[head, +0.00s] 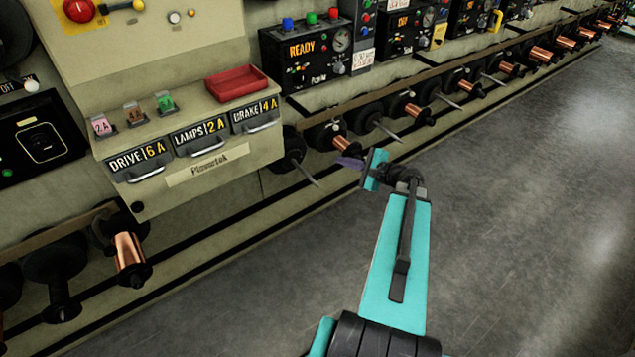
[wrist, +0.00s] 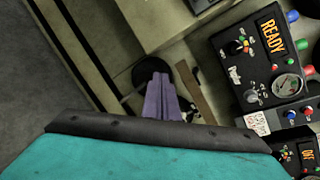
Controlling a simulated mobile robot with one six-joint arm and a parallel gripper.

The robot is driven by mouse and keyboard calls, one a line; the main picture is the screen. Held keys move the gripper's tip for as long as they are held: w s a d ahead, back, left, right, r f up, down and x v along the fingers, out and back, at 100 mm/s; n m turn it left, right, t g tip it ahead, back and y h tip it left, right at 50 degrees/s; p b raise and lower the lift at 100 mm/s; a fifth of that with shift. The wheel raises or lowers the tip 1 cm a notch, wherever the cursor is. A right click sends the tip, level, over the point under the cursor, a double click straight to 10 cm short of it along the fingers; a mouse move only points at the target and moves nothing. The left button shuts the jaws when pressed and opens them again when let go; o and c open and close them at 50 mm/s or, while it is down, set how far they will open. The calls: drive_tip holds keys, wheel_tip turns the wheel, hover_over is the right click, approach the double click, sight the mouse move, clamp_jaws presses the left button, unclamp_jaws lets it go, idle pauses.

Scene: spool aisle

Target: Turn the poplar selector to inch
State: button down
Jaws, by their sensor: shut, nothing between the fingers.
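A black control box (head: 310,55) with an orange READY display stands on the bench at upper centre in the head view. The small script on its front looks like "Poplar", but it is too small to be sure. A small dark selector knob (wrist: 240,46) with coloured marks around it shows on this box in the wrist view; its setting cannot be read. My gripper (head: 348,163) has purple fingers, which also show in the wrist view (wrist: 160,85). They are shut and empty, below and in front of the box, near the spools, touching no control.
A beige cabinet (head: 222,170) with labelled drawers and a red tray (head: 236,84) stands left of the box. Spools, some copper-wound (head: 416,113), line the lower rack. More black boxes (head: 405,28) continue to the right. The grey floor (head: 500,200) is clear.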

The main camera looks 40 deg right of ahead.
drive_tip(key=s+d+r+m+t+h, duration=0.2)
drive_tip(key=s+d+r, duration=0.1)
drive_tip(key=d+r, duration=0.3)
drive_tip(key=s+d+r+m+t+h, duration=0.1)
drive_tip(key=s+d+r+m+h, duration=0.1)
drive_tip(key=s+d+r, duration=0.2)
drive_tip(key=d+r, duration=0.2)
drive_tip(key=d, duration=0.2)
drive_tip(key=shift+d+m+t, duration=0.3)
drive_tip(key=shift+m+t, duration=0.1)
